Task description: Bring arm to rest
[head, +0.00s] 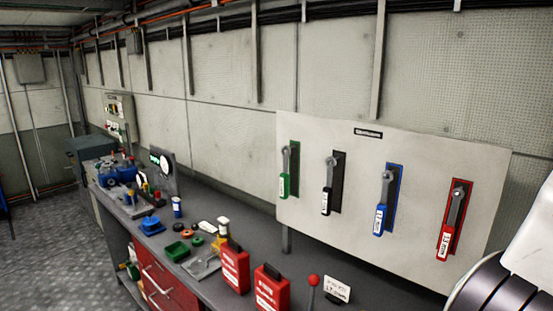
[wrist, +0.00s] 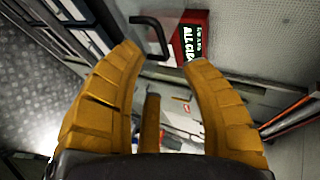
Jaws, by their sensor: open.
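My gripper (wrist: 160,62) shows in the wrist view with its yellow-brown segmented fingers spread apart. It is open and nothing sits between the fingertips. Beyond the fingertips is a red box (wrist: 192,22) with a white-on-black label, with a dark bent handle (wrist: 152,30) to its left. In the head view the gripper is not seen. Only a white and dark rounded part of my arm shows at the lower right edge.
A dark workbench (head: 240,215) runs along the wall, holding red boxes (head: 271,288), a red-knobbed lever (head: 313,281), a green tray (head: 177,250) and small parts. A pale panel (head: 310,235) above carries green, black, blue and red handled levers. Open floor (head: 50,240) lies at left.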

